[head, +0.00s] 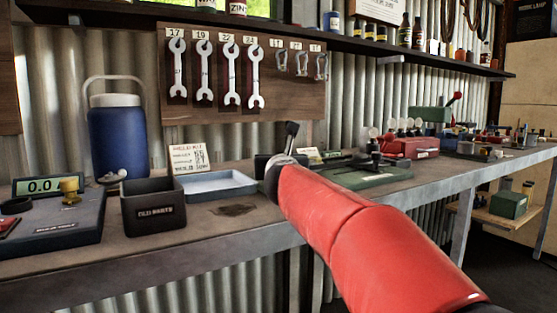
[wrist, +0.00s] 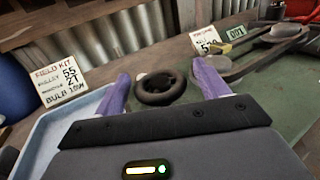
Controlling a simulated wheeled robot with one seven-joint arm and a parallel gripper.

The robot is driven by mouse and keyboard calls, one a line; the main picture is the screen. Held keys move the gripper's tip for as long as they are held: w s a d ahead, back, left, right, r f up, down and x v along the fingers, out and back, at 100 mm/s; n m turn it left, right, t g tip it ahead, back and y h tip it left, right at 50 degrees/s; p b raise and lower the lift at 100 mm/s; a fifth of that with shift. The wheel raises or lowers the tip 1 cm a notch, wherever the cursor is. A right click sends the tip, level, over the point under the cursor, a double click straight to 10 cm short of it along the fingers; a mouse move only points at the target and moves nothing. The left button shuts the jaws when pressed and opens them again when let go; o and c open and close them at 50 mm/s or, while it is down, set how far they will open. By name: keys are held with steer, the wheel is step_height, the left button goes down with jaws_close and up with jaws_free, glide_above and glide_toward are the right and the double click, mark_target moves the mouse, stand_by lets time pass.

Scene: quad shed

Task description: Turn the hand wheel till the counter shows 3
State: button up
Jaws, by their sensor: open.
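A small black hand wheel (wrist: 143,99) shows in the wrist view, ahead of my gripper and between its two purple fingers. My gripper (wrist: 163,80) is open, with the fingers apart to the left and right of the wheel. I cannot tell whether either finger touches it. In the head view my red arm reaches over the bench and hides the wheel.
The pale blue tray (wrist: 52,133) lies left of my gripper, with a field kit card (wrist: 60,86) behind it. A green plate (wrist: 283,100) lies to the right. In the head view a black box (head: 153,208) and blue jug (head: 118,140) stand left on the bench.

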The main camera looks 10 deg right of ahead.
steer(key=c, duration=1)
steer(key=shift+o, duration=0.2)
steer(key=shift+y+b, duration=0.3)
steer(key=shift+y, duration=0.1)
steer(key=n+y+b, duration=0.1)
steer(key=n+y, duration=0.2)
steer(key=y, duration=0.1)
steer(key=shift+d+f, duration=0.1)
steer(key=shift+d, duration=0.05)
steer(key=n+g+y, duration=0.1)
steer(key=n+y, duration=0.1)
steer(key=y, duration=0.2)
steer(key=shift+n, duration=0.4)
steer(key=n+y, duration=0.1)
steer(key=n+g+y+p, duration=0.1)
steer(key=y, duration=0.1)
steer(key=n+g+y+p, duration=0.1)
steer(key=shift+r, duration=0.3)
steer(key=n+g+y+p, duration=0.1)
steer(key=g+y+p, duration=0.1)
steer(key=shift+f+n+y, duration=0.1)
steer(key=shift+n+y, duration=0.2)
steer(key=shift+n, duration=0.1)
steer(key=shift+g, duration=0.3)
